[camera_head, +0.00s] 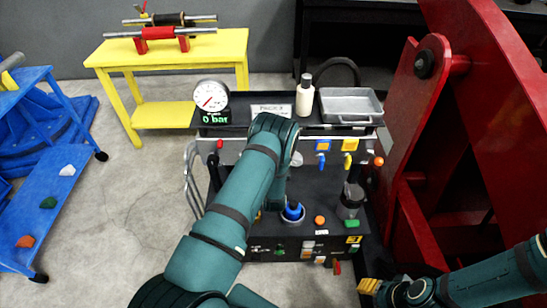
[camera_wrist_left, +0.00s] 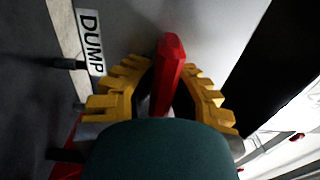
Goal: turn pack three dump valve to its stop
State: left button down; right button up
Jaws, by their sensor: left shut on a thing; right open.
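In the left wrist view a red lever handle (camera_wrist_left: 170,62) stands between the yellow fingers of my left gripper (camera_wrist_left: 165,82), which is shut on it. A white label reading DUMP (camera_wrist_left: 90,40) is beside it, so I take it for the dump valve handle. In the head view my left arm covers the middle of the black hydraulic unit (camera_head: 325,188); the left gripper and held handle are hidden there. A plate at the top seems to read PACK 3 (camera_head: 270,108). My right gripper (camera_head: 368,286) is open and empty, low beside the unit's front right.
A round gauge (camera_head: 211,97) stands above a display reading 0 bar. A cream bottle (camera_head: 304,98) and grey tray (camera_head: 352,104) are on top. A large red frame (camera_head: 430,130) closes the right side. Yellow bench (camera_head: 170,52) and blue table (camera_head: 50,180) are left, with clear floor between.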

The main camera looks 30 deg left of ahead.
pick_arm(q)
jog(key=shift+s+f, duration=0.15)
jog(key=c, duration=1)
grip_release()
jog(key=shift+o, duration=0.2)
jog(key=v, duration=1.2)
jog(key=shift+a, duration=0.1)
